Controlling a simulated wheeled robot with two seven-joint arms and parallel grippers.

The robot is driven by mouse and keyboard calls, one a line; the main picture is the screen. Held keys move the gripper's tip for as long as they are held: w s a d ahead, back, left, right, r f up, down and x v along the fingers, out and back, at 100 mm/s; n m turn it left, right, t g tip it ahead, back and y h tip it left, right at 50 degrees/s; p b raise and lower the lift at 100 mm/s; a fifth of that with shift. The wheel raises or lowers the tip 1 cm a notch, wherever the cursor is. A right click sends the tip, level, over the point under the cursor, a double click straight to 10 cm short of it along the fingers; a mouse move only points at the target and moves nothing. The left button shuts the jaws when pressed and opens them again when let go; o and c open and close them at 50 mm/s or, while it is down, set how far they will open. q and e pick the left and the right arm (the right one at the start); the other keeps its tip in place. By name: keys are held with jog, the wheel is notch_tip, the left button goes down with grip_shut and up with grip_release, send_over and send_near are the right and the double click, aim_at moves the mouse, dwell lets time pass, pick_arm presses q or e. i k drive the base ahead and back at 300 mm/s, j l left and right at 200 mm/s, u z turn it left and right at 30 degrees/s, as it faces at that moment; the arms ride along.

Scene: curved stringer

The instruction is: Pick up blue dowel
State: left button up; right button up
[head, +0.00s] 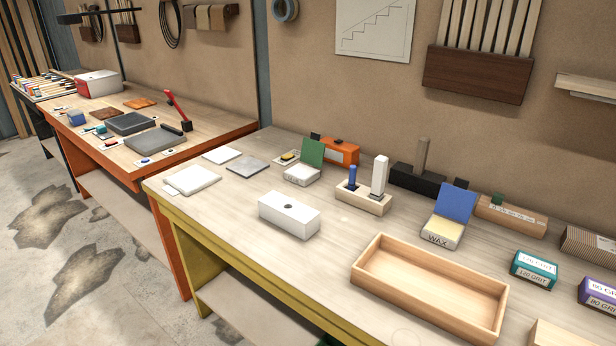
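The blue dowel (352,175) is a short, thin blue peg. It stands upright in a pale wooden holder block (364,202) near the middle of the light wood bench. A taller white square post (380,176) stands in the same block just to its right. The upper part of the dowel shows, and its lower end is hidden in the block. Neither of my grippers is in view.
A white block with a hole (289,215) stands in front and left of the holder. An empty wooden tray (430,285) lies front right. A black block (416,180) stands behind, and a wax box (443,232) to the right. Bare bench (335,245) lies in front.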

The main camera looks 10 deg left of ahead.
aim_at(353, 168)
jog(key=i+j+z, duration=0.2)
jog(key=j, duration=0.3)
jog(key=i+j+z, duration=0.2)
jog(key=j, duration=0.35)
jog(key=i+j+z, duration=0.2)
jog(key=j, duration=0.35)
jog(key=j+z, duration=0.2)
jog(key=j, duration=0.35)
jog(key=j+z, duration=0.2)
jog(key=j, duration=0.4)
jog(key=i, duration=0.05)
